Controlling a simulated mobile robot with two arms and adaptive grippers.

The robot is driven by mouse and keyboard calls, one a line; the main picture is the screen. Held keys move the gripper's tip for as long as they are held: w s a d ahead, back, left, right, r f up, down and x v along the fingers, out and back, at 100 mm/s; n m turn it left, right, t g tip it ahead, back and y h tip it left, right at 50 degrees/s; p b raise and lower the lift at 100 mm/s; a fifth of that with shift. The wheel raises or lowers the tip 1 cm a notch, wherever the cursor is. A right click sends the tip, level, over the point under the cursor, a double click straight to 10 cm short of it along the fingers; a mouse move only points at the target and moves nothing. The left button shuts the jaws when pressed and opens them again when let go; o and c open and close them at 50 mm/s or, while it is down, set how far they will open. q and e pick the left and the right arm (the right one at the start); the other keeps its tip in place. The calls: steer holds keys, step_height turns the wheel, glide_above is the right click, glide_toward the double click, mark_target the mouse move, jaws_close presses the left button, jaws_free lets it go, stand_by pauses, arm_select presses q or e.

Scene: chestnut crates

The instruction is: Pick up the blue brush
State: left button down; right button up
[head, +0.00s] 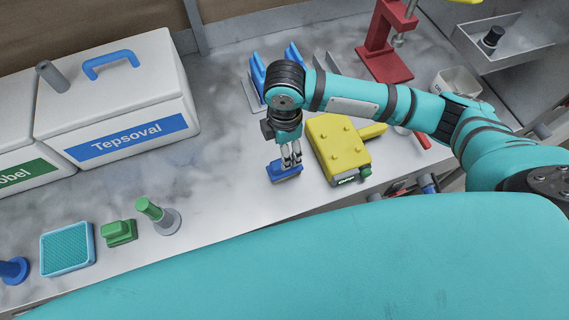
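A small blue block with a darker lower side, which looks like the blue brush (284,174), is on the grey marbled worktop near its front edge. My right gripper (291,160) points down right over it, with its fingertips at the top of the brush. The fingers look close together, but whether they are closed on the brush is too small to tell. The gripper covers part of the brush's top. My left gripper is not in view.
A yellow tool (335,146) lies just right of the brush. A white box labelled Tepsoval (115,100) stands at the left. Blue upright pieces (258,74) stand behind my gripper. A green block (118,232) and a green-topped stamp (158,214) are at front left.

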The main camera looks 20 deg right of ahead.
steer(key=shift+s+f, duration=0.15)
steer(key=shift+f, duration=0.3)
steer(key=f+p, duration=0.1)
steer(key=f, duration=0.2)
steer(key=shift+s+a+f+p, duration=0.1)
steer(key=shift+s+f+p, duration=0.2)
steer(key=shift+s+p, duration=0.05)
steer(key=shift+f, duration=0.6)
steer(key=c, duration=1.1)
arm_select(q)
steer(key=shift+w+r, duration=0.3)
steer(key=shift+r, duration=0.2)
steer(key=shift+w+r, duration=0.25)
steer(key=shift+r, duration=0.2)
arm_select(e)
jaws_close()
